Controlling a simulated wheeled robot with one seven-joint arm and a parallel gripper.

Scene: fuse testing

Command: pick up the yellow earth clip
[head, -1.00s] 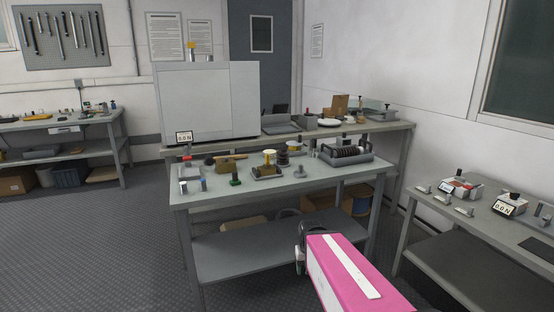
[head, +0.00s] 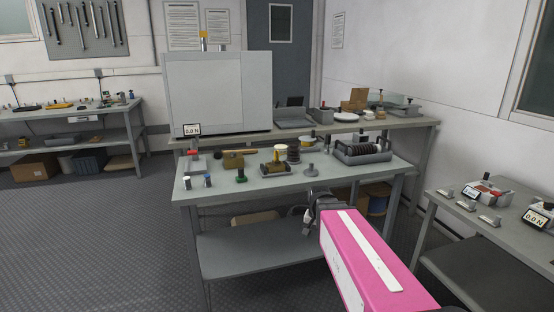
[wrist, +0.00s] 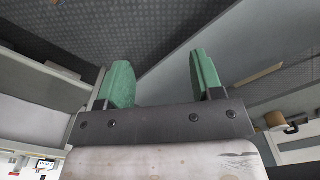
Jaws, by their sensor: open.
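I cannot tell for sure which object is the yellow earth clip. A mustard-yellow piece (head: 233,160) lies on the middle workbench (head: 335,178), left of centre. A yellow-topped part on a brown base (head: 279,154) stands to its right. Another small yellow object (head: 60,106) lies on the far left bench. My gripper (head: 307,219) is in front of the workbench, below its top, and apart from all of these. In the wrist view its two green-padded fingers (wrist: 160,80) are spread with nothing between them.
The workbench top also holds a small green part (head: 241,176), a coiled unit (head: 362,152) and several small pieces. A large grey cabinet (head: 216,92) stands behind. A side table (head: 480,225) with devices is at the right. The floor (head: 90,240) at left is clear.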

